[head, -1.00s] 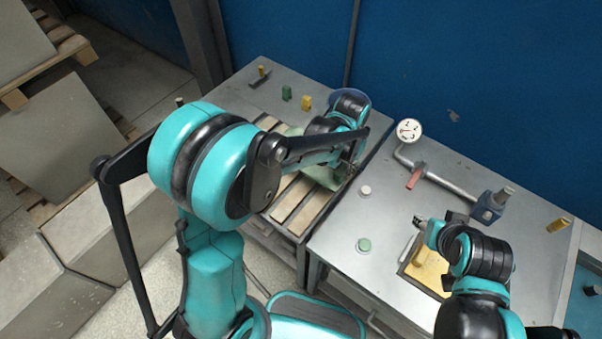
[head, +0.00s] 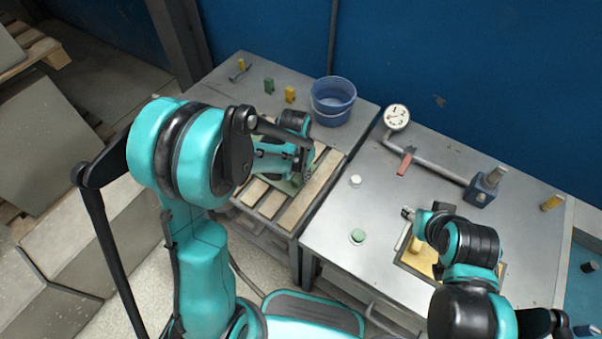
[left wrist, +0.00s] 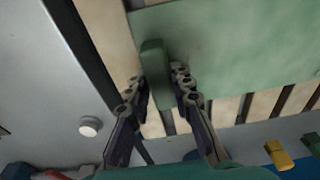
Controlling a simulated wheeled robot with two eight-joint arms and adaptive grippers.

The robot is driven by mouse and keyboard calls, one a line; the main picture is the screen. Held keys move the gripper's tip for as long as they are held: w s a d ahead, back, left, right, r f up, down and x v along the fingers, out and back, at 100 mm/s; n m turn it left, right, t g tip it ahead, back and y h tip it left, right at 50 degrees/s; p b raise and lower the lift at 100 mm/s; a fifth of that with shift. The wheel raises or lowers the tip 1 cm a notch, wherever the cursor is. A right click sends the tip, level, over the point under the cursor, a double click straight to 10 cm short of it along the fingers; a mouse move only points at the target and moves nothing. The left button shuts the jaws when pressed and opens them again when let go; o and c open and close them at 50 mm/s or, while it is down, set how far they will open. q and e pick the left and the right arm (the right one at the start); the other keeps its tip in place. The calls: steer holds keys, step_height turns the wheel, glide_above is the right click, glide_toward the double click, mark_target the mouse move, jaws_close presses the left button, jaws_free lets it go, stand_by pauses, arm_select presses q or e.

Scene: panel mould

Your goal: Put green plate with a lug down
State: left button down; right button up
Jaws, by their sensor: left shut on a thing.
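The green plate (left wrist: 235,60) fills the upper right of the left wrist view, over pale slats. Its upright lug (left wrist: 153,62) stands at its left edge. My left gripper (left wrist: 161,82) is shut on the lug, one finger on each side. In the head view my left gripper (head: 302,170) is over the slatted rack (head: 302,198), and my arm hides most of the plate. I cannot tell whether the plate touches the slats. My right gripper (head: 408,214) is small, over the right table beside a yellow block in a tray; its jaws are unclear.
A blue bucket (head: 333,101) stands behind the rack, with green (head: 269,86) and yellow (head: 290,94) blocks to its left. The right table (head: 340,225) holds a dial gauge (head: 397,117), a pipe with a red handle (head: 404,165) and small round knobs. A gap separates the tables.

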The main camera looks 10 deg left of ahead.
arm_select(q)
steer(key=shift+f, duration=0.1)
steer(key=c, duration=1.3)
jaws_free()
steer(key=shift+c, duration=0.2)
step_height(320, 180, up, 12)
steer(key=s+p, duration=0.1)
steer(key=p, duration=0.3)
steer(key=s+a+r+n+t, duration=0.2)
steer(key=s+r+t, duration=0.1)
steer(key=s, duration=0.4)
steer(key=s+a+r+n+t, duration=0.1)
steer(key=s+a+r+t, duration=0.1)
steer(key=s+r, duration=0.3)
steer(key=shift+s+a+r+n+t, duration=0.3)
steer(key=shift+s+n+t, duration=0.1)
steer(key=shift+s, duration=0.55)
steer(key=shift+f, duration=0.1)
